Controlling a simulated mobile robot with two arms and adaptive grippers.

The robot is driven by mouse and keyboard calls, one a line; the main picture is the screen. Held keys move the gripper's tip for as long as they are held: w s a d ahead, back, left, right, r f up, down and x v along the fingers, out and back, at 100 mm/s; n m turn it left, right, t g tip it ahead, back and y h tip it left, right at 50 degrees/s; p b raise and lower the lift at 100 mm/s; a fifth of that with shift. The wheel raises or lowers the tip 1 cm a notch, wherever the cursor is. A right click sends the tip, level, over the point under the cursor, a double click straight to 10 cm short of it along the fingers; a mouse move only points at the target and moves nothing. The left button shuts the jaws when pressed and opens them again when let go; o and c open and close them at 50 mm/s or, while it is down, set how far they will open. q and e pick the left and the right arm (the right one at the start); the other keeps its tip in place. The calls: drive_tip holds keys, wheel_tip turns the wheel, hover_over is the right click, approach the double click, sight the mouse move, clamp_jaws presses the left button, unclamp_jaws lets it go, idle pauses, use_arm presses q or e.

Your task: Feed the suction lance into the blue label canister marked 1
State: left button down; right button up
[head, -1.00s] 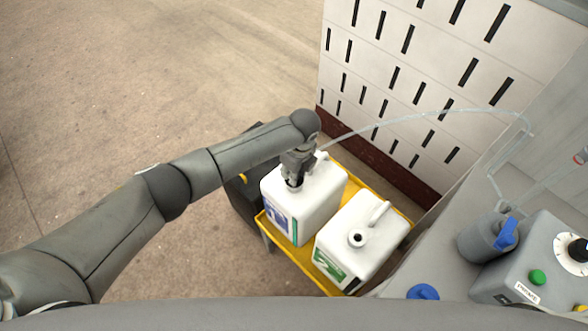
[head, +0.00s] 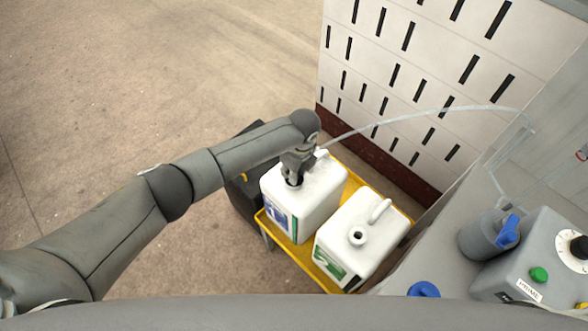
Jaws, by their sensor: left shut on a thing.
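The white canister with the blue label (head: 320,212) stands at the left in a yellow tray. My left gripper (head: 295,178) is right over its open neck, pointing down, and is shut on the suction lance. The lance itself is mostly hidden by the gripper and the neck, so I cannot tell how deep it sits. Its clear hose (head: 420,118) arches from the gripper to the grey cabinet at the right. The white canister with the green label (head: 375,232) stands beside it with its neck open. My right gripper is not in view.
The yellow tray (head: 268,232) sits on a dark cart. A slotted white wall (head: 400,70) rises behind it. A grey pump box (head: 540,265) with a green button and a dial stands at the right. A blue cap (head: 424,289) lies near the front. Floor at the left is clear.

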use_arm(q)
drive_tip(key=shift+f, duration=0.1)
idle(0.3)
drive_tip(key=c, duration=1.2)
unclamp_jaws()
drive_tip(key=shift+o, duration=0.2)
drive_tip(key=r, duration=0.8)
drive_tip(key=s+d+r, duration=0.1)
drive_tip(key=r, duration=0.3)
drive_tip(key=shift+f, duration=0.1)
